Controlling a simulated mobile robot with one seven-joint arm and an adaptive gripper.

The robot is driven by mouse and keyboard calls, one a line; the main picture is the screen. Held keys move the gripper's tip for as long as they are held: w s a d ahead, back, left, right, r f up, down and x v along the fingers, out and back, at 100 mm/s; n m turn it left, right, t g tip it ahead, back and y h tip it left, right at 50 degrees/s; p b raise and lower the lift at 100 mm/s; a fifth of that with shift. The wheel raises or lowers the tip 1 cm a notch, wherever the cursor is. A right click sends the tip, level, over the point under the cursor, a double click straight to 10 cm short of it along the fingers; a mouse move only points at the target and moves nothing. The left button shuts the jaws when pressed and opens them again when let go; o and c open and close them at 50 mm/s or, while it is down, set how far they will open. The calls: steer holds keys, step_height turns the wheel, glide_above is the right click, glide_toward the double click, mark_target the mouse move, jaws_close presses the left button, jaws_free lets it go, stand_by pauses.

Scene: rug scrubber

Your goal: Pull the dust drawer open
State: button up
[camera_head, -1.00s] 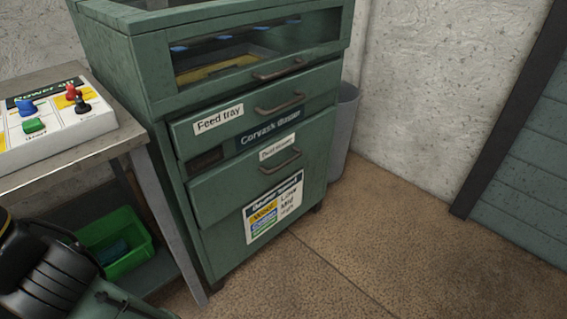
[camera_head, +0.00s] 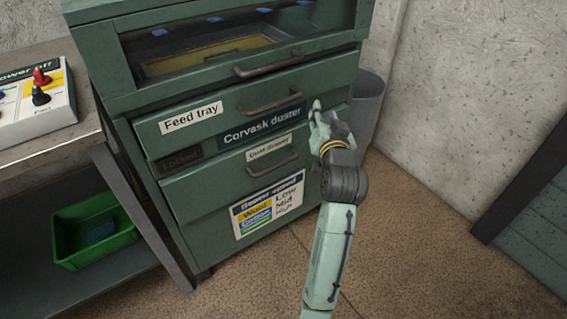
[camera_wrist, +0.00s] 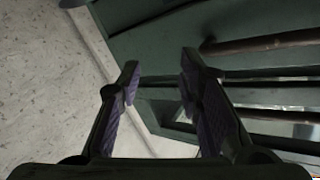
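The dust drawer (camera_head: 200,190) is the lower green drawer front of the cabinet, with a small white label and a dark bar handle (camera_head: 272,165). It appears shut. My gripper (camera_head: 317,110) is at the cabinet's right front edge, right of and above that handle and apart from it. In the wrist view, the two fingers of my gripper (camera_wrist: 159,66) are spread with nothing between them. A dark bar (camera_wrist: 265,43) runs across the right of that view; I cannot tell which handle it is.
A grey bin (camera_head: 368,105) stands right of the cabinet, by the wall. A bench with a control box (camera_head: 40,120) and a green tray (camera_head: 95,255) is at left.

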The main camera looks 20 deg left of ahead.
steer(key=s+a+f+m+g+y, duration=0.2)
steer(key=a+f+m+g+y, duration=0.15)
steer(key=f, duration=0.65)
steer(key=m+g+y, duration=0.3)
steer(key=m, duration=0.1)
glide_toward(275, 168)
steer(key=p+x, duration=0.1)
steer(key=x, duration=0.9)
steer(key=shift+w+a+f, duration=0.15)
steer(key=shift+w+a, duration=0.05)
steer(key=shift+w, duration=0.05)
steer(key=shift+c, duration=0.4)
jaws_close()
